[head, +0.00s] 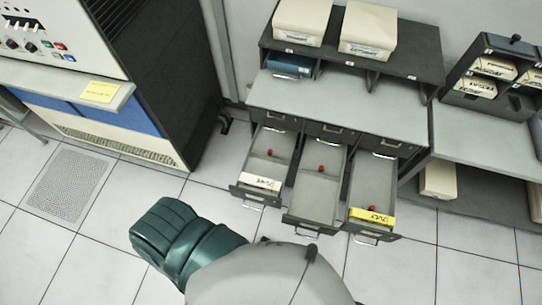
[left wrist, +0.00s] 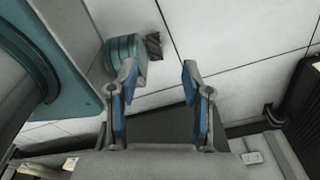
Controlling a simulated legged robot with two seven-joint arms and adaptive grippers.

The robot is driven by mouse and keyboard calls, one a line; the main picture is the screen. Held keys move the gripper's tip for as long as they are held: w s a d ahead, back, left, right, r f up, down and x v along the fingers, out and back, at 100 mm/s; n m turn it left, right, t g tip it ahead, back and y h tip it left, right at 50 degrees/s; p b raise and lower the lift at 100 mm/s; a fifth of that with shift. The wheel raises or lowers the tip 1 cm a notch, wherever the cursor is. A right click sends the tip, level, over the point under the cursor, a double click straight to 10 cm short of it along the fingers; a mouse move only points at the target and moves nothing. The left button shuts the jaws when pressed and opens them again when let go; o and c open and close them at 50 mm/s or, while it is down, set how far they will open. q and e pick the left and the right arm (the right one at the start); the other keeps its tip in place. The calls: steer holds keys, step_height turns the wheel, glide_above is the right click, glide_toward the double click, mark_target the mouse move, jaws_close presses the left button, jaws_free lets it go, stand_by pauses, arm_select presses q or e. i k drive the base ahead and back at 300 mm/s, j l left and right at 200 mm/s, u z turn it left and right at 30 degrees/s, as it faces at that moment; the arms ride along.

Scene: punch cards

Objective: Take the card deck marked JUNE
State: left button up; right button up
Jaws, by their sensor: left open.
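A white card deck (head: 262,181) sits at the front of the left open drawer (head: 270,153); its small lettering looks like JUNE. A yellow card deck (head: 371,216) sits at the front of the right open drawer (head: 373,184); its lettering looks like JULY. My left gripper (left wrist: 158,67) shows in the left wrist view with its two blue-padded fingers apart and nothing between them. It is not seen in the head view, and no deck shows in the left wrist view. My right gripper is in neither view.
The middle drawer (head: 317,186) is also open and shows no deck. Two cream boxes (head: 302,18) stand on the dark shelf above. A computer cabinet (head: 150,70) stands at left. A rack of cards (head: 490,85) stands at right. White floor tiles (head: 110,225) are clear at left.

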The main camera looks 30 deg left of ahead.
mark_target(255, 181)
steer(key=k+j+u, duration=0.1)
steer(key=u, duration=0.35)
steer(key=k+j+u, duration=0.1)
steer(key=u, duration=0.4)
